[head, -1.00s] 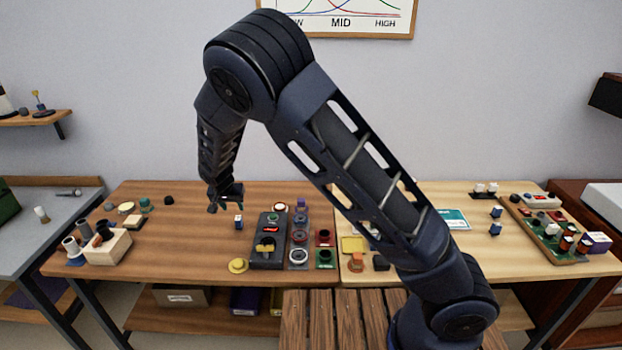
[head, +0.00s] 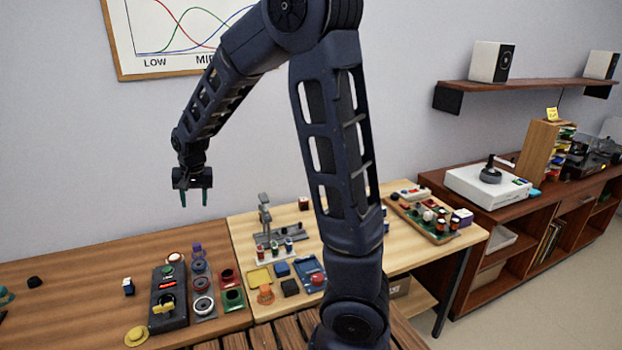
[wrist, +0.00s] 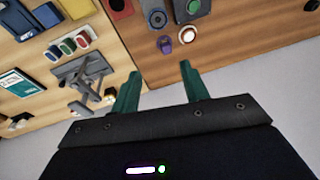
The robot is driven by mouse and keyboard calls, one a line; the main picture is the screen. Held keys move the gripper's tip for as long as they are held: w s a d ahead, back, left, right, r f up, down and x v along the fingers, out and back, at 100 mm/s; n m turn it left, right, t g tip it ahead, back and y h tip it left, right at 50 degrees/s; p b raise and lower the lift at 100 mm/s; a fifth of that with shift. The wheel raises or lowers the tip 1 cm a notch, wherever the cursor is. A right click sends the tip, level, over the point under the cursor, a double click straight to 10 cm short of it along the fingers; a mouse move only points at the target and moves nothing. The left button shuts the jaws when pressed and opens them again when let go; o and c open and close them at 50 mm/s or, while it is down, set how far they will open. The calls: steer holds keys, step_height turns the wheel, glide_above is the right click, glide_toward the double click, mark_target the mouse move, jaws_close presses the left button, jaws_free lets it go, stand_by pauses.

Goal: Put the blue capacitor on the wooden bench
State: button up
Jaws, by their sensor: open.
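A small blue piece with a white part (head: 128,287) stands on the brown worktop (head: 70,280), left of a black control box; it may be the blue capacitor, but it is too small to be sure. Blue pieces (head: 386,221) on the pale worktop are partly hidden behind my arm. A slatted wooden bench (head: 262,336) shows at the bottom edge, in front of the worktops. My gripper (head: 194,198) is open and empty, high above the back of the worktops. In the wrist view, its green fingers (wrist: 158,84) are apart with nothing between them.
The black control box (head: 168,298), several coloured rings and a yellow knob (head: 137,336) crowd the brown worktop. A grey stand (head: 265,215), a blue tray (head: 310,272) and a parts board (head: 425,217) occupy the pale worktop. My arm hides part of it.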

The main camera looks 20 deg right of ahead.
steer(key=s+d+r, duration=0.4)
steer(key=d+r, duration=0.3)
steer(key=d, duration=0.5)
steer(key=s+d+r+t, duration=0.1)
steer(key=s+d+r, duration=0.1)
steer(key=s+d, duration=0.6)
steer(key=s+d+r+t+h, duration=0.1)
steer(key=s+d+r, duration=0.2)
steer(key=s+d, duration=0.6)
steer(key=s, duration=0.2)
steer(key=shift+s+r+n, duration=0.25)
steer(key=shift+s+n, duration=0.15)
